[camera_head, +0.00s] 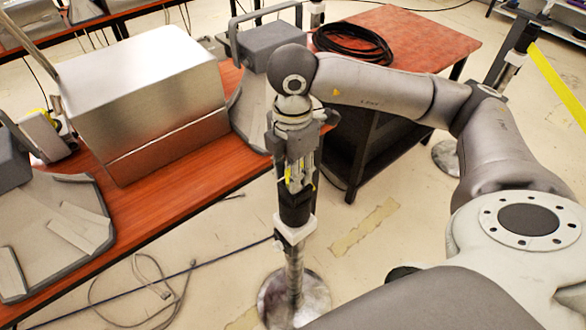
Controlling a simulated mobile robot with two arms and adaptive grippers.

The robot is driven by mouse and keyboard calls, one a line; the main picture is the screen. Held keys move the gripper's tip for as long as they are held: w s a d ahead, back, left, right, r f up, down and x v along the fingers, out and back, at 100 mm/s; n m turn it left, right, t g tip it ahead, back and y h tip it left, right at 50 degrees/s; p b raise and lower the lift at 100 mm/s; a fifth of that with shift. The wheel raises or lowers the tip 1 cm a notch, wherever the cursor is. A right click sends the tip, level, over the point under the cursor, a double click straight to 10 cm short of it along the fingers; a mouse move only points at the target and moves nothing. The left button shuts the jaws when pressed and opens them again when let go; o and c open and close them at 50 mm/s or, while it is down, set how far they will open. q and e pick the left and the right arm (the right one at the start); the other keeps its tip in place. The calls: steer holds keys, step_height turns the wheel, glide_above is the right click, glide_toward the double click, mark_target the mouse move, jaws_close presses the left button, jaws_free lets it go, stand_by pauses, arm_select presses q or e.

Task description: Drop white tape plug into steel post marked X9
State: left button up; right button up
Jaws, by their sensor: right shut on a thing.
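My right gripper (300,172) points down above a steel post (293,268) that stands on a round metal base on the floor. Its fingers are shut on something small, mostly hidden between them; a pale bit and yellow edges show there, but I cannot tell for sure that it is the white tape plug. Right below the fingertips is the post's black upper part (294,209), with a white collar (295,232) under it. I cannot tell whether the held thing touches the post or is inside it. No X9 mark is readable. My left gripper is out of view.
A red-topped table (425,38) with a coiled black cable (352,42) is behind. Another post (514,57) with yellow tape stands right. Cables lie on the floor.

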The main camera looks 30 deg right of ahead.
steer(key=shift+f, duration=0.2)
steer(key=shift+r, duration=0.15)
steer(key=shift+r+p, duration=0.4)
steer(key=shift+r, duration=0.3)
steer(key=shift+f+b, duration=0.8)
steer(key=shift+b, duration=0.05)
stand_by(0.9)
steer(key=shift+r, duration=0.2)
steer(key=shift+r+p, duration=0.5)
steer(key=shift+r, duration=0.15)
stand_by(0.7)
steer(key=shift+f+b, duration=0.8)
steer(key=shift+f, duration=0.1)
